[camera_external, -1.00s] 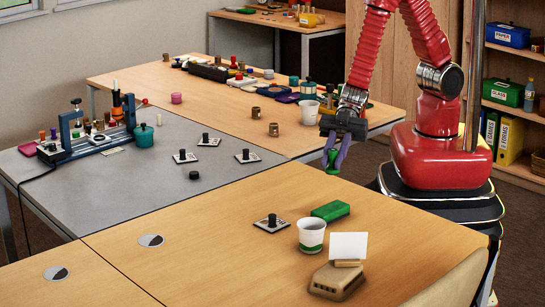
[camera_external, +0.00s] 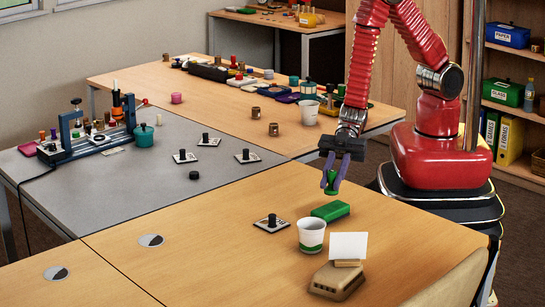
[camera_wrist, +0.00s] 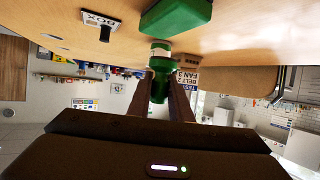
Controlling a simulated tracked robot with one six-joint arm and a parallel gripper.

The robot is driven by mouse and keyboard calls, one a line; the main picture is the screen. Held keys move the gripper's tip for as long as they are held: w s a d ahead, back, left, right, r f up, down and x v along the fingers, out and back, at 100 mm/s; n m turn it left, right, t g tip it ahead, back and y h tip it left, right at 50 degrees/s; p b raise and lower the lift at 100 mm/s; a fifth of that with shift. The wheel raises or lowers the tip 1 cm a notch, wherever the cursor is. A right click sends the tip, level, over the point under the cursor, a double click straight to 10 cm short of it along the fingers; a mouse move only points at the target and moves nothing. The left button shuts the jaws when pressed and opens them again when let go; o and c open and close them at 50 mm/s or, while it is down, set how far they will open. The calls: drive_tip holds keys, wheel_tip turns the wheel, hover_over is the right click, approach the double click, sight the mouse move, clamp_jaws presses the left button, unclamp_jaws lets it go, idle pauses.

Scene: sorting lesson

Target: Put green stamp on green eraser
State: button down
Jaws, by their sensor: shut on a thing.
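The green stamp (camera_external: 331,182) is held upright between the purple fingers of my gripper (camera_external: 332,172). The green eraser (camera_external: 330,210) lies flat on the wooden table below and slightly in front of the stamp. In the wrist view the eraser (camera_wrist: 176,14) is at the top, just beyond the stamp. The stamp appears above the eraser and apart from it; the exact gap is hard to tell.
A white cup with a green band (camera_external: 311,235) stands just in front of the eraser. A black-knobbed stamp plate (camera_external: 271,223) lies to its left. A wooden block with a white card (camera_external: 341,272) is nearer the camera.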

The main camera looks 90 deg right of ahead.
sight(331, 193)
drive_tip(key=shift+f, duration=0.1)
drive_tip(key=shift+f, duration=2)
drive_tip(key=c, duration=1.6)
unclamp_jaws()
drive_tip(key=shift+f, duration=0.1)
drive_tip(key=shift+v, duration=3.8)
drive_tip(key=shift+w, duration=0.1)
